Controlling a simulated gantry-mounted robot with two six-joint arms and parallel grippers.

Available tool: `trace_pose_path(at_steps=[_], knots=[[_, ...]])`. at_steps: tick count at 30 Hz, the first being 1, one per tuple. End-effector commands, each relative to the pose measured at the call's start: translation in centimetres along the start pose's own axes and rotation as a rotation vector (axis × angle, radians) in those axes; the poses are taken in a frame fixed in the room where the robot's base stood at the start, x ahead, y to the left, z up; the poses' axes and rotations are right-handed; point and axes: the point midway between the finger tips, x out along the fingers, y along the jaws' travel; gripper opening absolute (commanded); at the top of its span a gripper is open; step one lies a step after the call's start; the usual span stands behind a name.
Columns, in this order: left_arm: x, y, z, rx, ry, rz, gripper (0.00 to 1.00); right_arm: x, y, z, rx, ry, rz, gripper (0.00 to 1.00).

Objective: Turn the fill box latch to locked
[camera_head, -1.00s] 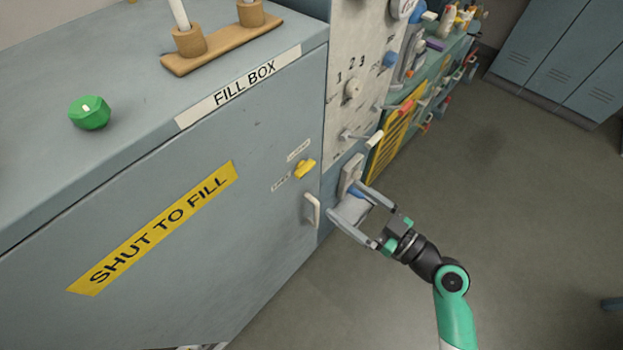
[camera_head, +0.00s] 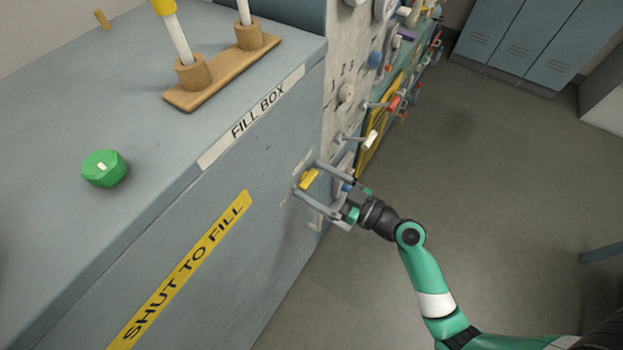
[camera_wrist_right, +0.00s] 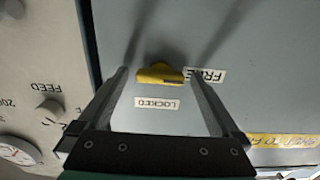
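The yellow fill box latch (camera_head: 309,180) is on the grey fill box door (camera_head: 225,260), near its right edge. In the right wrist view the latch (camera_wrist_right: 160,74) lies crosswise, its bar pointing at the FREE label (camera_wrist_right: 205,76). The LOCKED label (camera_wrist_right: 157,103) is apart from the bar. My right gripper (camera_head: 307,177) is open, its two fingers on either side of the latch with gaps to it. I cannot tell how far the fingertips stand from the door. My left gripper is not in view.
A panel with knobs and levers (camera_head: 347,95) stands right of the box. A green knob (camera_head: 104,168) and a wooden stand (camera_head: 222,72) with white rods are on top. Open floor is at right.

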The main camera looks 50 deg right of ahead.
Motion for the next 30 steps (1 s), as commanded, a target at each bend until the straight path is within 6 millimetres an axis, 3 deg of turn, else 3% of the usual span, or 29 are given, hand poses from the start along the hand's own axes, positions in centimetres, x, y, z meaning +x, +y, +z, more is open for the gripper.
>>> trace_pose_path(at_steps=[2, 13, 23, 30], knots=[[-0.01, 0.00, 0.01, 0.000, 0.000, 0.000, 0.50, 0.00, -0.01, -0.01, 0.000, 0.000, 0.000, 0.86], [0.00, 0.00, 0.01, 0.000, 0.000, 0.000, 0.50, 0.00, -0.01, -0.02, -0.001, 0.000, 0.000, 0.19], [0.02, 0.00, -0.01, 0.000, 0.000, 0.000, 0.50, 0.00, 0.00, -0.04, 0.044, 0.000, 0.000, 0.19], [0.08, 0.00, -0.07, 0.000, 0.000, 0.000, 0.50, 0.00, 0.02, -0.06, 0.180, 0.000, 0.000, 0.19]])
